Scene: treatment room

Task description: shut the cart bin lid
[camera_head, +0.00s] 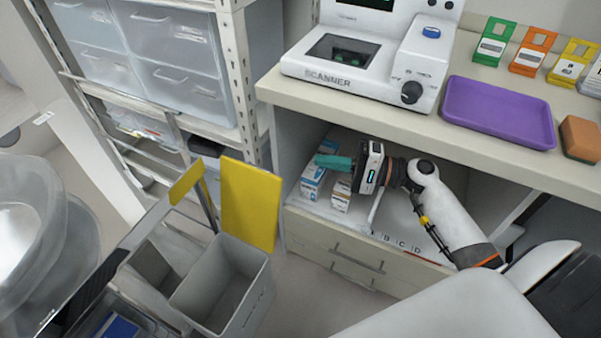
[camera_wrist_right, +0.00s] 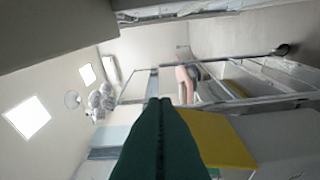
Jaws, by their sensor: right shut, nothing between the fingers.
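The cart bin (camera_head: 222,285) is a grey open-topped box hung on the cart at the lower left of the head view. Its yellow lid (camera_head: 250,203) stands upright, open, at the bin's back edge. In the right wrist view the yellow lid (camera_wrist_right: 222,138) shows behind and to the right of the fingers. My right gripper (camera_head: 333,162) has teal fingers, shut and empty. It is in the open shelf space under the counter, to the right of the lid and apart from it in the head view. My left gripper is not in view.
The counter (camera_head: 345,115) overhangs my right gripper. Small boxes (camera_head: 313,183) stand on the shelf close below the fingers. The scanner (camera_head: 372,60) and a purple tray (camera_head: 497,112) are on the counter. A rack with clear drawers (camera_head: 180,85) stands behind the cart.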

